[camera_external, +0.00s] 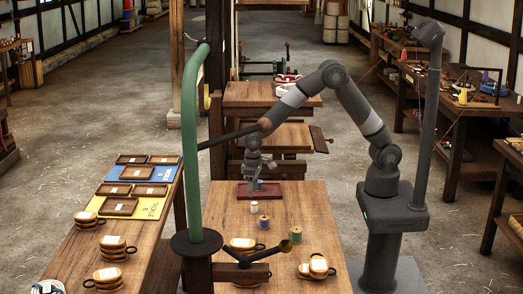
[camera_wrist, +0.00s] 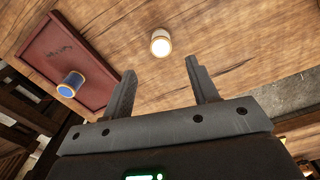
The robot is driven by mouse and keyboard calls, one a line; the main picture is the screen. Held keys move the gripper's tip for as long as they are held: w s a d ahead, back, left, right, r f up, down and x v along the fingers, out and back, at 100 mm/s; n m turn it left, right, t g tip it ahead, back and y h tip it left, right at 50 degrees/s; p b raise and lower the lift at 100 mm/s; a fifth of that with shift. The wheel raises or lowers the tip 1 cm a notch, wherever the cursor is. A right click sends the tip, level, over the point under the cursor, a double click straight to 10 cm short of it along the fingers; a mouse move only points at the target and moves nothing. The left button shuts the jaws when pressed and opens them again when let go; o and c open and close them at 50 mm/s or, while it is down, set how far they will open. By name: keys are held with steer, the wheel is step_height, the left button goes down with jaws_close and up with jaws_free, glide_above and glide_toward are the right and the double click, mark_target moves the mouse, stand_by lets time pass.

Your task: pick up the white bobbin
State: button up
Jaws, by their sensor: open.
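The white bobbin (camera_external: 254,207) stands on the wooden table just in front of the red-brown tray (camera_external: 275,190). In the wrist view the white bobbin (camera_wrist: 160,42) shows beyond my fingertips, roughly centred between them, with bare wood around it. My gripper (camera_external: 251,189) is above the table near the tray. In the wrist view my gripper (camera_wrist: 160,66) has its two fingers apart with nothing between them. It is not touching the bobbin.
A blue bobbin (camera_wrist: 71,84) is at the tray (camera_wrist: 62,52). Two more coloured bobbins (camera_external: 264,221) (camera_external: 285,246) stand nearer the front. A green post (camera_external: 190,150) rises at the left.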

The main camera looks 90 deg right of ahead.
mark_target(254, 203)
steer(key=f, duration=0.8)
steer(key=shift+s+a+f, duration=0.1)
steer(key=shift+s+a, duration=0.1)
steer(key=shift+s, duration=0.05)
steer(key=c, duration=1)
